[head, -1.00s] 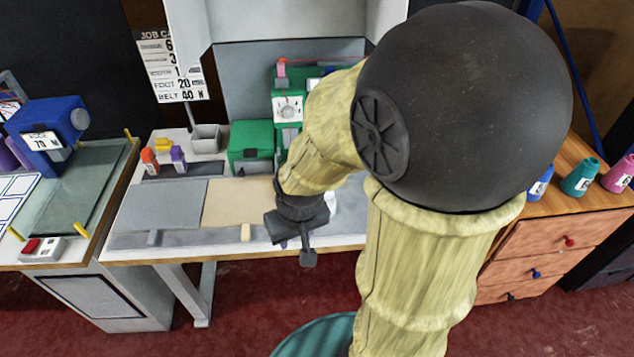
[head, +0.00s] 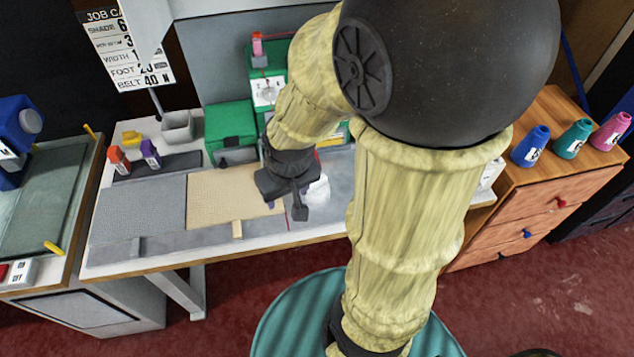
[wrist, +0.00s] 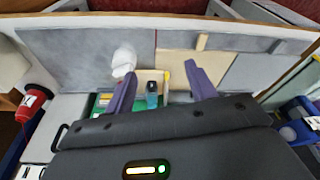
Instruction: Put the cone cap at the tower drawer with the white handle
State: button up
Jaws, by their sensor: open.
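My gripper (head: 286,198) hangs over the workbench, near the right end of the tan pad (head: 235,195). In the wrist view its two purple fingers (wrist: 162,86) are apart with nothing held between them. A rounded white thing (head: 318,190) lies on the grey bench surface just right of my gripper, partly hidden; it also shows in the wrist view (wrist: 123,60). I cannot tell whether it is the cone cap. The wooden drawer tower (head: 540,207) stands at the right. Red, blue and dark handles show on its drawers; I see no white handle.
Blue (head: 530,147), teal (head: 571,139) and pink (head: 610,131) cones stand on the tower. A green machine (head: 232,132) and a grey bin (head: 178,127) stand at the bench's back. A second table (head: 60,185) is at the left. Red floor is open before the tower.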

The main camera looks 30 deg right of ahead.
jog(key=o, duration=0.7)
jog(key=shift+w+d+f, duration=0.1)
jog(key=shift+w+d, duration=0.3)
jog(key=shift+w, duration=0.25)
jog(key=shift+w+d+f, duration=0.1)
jog(key=shift+w+d, duration=0.3)
jog(key=shift+w, duration=0.2)
jog(key=shift+o, duration=0.3)
jog(key=w+d+f+g, duration=0.1)
jog(key=w+d, duration=0.3)
jog(key=shift+w+n, duration=0.3)
jog(key=shift+w, duration=0.1)
jog(key=g, duration=0.2)
send_over(317, 188)
jog(key=w, duration=0.2)
notch_tip(317, 188, down, 3)
jog(key=shift+s+d+r+n+b, duration=0.1)
jog(key=shift+s+d+n+b, duration=0.15)
jog(key=shift+n+b, duration=0.05)
notch_tip(317, 188, down, 12)
jog(key=shift+f, duration=0.15)
